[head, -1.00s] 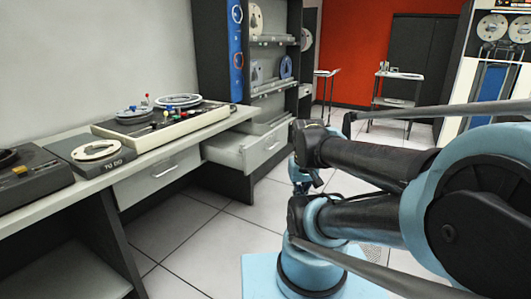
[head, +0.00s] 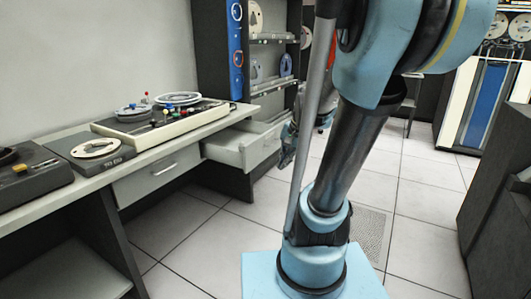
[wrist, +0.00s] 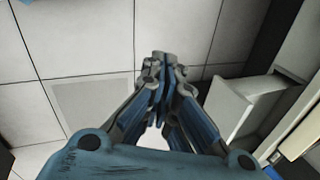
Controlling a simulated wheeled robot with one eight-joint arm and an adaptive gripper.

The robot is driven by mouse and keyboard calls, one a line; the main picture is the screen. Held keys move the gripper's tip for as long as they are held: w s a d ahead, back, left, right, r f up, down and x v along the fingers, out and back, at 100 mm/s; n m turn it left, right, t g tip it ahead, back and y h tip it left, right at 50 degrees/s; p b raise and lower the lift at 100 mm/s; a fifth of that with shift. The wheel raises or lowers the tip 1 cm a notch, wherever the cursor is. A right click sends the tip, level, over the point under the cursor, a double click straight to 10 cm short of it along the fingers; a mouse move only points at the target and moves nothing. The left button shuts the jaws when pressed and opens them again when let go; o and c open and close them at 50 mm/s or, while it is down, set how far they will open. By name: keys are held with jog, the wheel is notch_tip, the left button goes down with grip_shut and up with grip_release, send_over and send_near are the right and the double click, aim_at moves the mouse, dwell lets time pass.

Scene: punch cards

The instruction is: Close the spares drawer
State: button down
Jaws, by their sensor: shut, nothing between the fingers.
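A light grey drawer (head: 262,150) stands pulled out from under the far end of the desk, in the middle of the head view. No label on it can be read, so I cannot confirm that it is the spares drawer. It also shows in the wrist view (wrist: 238,108), right of my gripper. My gripper (wrist: 158,58) is shut and empty, pointing down over the floor in the wrist view, apart from the drawer there. In the head view its end (head: 287,150) is small and partly hidden by my arm, just right of the drawer front.
A second drawer (head: 158,175) under the desk (head: 190,143) is closed. A dark shelf rack (head: 213,60) stands behind the open drawer. A dark cabinet (head: 497,215) is at the right. Tiled floor (head: 415,215) is clear between, with a floor grate (head: 371,235).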

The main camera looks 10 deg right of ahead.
jog(key=w+d+m+t+y, duration=0.1)
jog(key=w+m+y, duration=0.1)
jog(key=w+m, duration=0.9)
jog(key=m+t+y, duration=0.2)
jog(key=m, duration=0.3)
send_near(259, 154)
jog(key=x, duration=0.4)
jog(key=shift+w+f, duration=0.3)
jog(key=shift+f, duration=0.1)
jog(key=shift+w+d, duration=0.1)
